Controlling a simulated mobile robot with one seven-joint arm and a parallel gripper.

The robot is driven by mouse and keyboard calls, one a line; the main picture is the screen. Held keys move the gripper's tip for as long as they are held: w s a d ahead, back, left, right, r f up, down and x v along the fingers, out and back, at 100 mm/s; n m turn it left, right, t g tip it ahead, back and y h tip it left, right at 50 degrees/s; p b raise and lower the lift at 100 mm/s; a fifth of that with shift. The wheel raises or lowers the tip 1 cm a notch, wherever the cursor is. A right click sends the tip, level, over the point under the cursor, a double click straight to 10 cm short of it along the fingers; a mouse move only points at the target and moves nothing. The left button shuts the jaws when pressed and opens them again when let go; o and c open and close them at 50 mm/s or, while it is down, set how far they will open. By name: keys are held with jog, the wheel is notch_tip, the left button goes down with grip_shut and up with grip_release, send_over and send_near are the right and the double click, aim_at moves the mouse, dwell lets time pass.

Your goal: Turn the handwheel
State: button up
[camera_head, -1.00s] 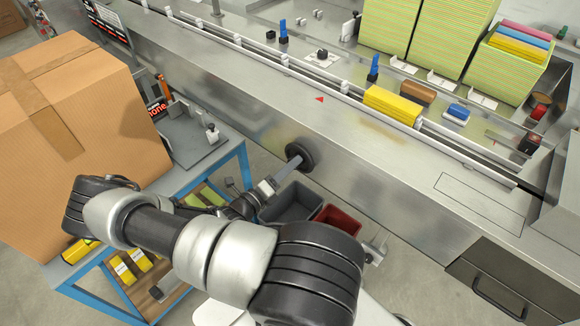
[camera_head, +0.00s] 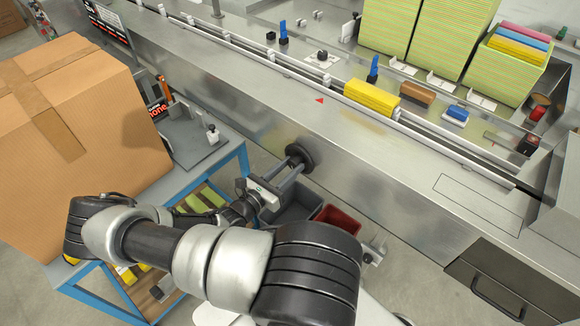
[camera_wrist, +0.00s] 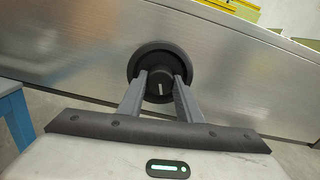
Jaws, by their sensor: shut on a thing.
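The handwheel (camera_head: 299,155) is a round black wheel on the front metal side of the machine. In the wrist view the handwheel (camera_wrist: 148,61) shows its dark rim, with a hub (camera_wrist: 160,86) in the centre that bears a short white mark, near upright. My gripper (camera_head: 287,174) reaches to the wheel from the lower left. In the wrist view my gripper (camera_wrist: 160,82) has one grey finger on each side of the hub and is shut on it. The contact faces are partly hidden.
The machine's metal side (camera_head: 400,180) runs behind the wheel. A yellow pack (camera_head: 371,96) lies on the conveyor above. A dark bin (camera_head: 297,210) and a red bin (camera_head: 338,220) stand below. A blue-framed table (camera_head: 245,160) with a large cardboard box (camera_head: 70,130) is at left.

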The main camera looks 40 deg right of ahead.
jog(key=m, duration=0.4)
jog(key=shift+m+p, duration=0.3)
jog(key=shift+p, duration=0.05)
jog(key=shift+m, duration=1.6)
jog(key=o, duration=1)
jog(key=shift+o, duration=0.2)
jog(key=s+a+b, duration=0.1)
jog(key=a, duration=1.6)
jog(key=shift+s+a, duration=0.2)
jog(key=shift+a, duration=0.05)
jog(key=shift+m, duration=0.3)
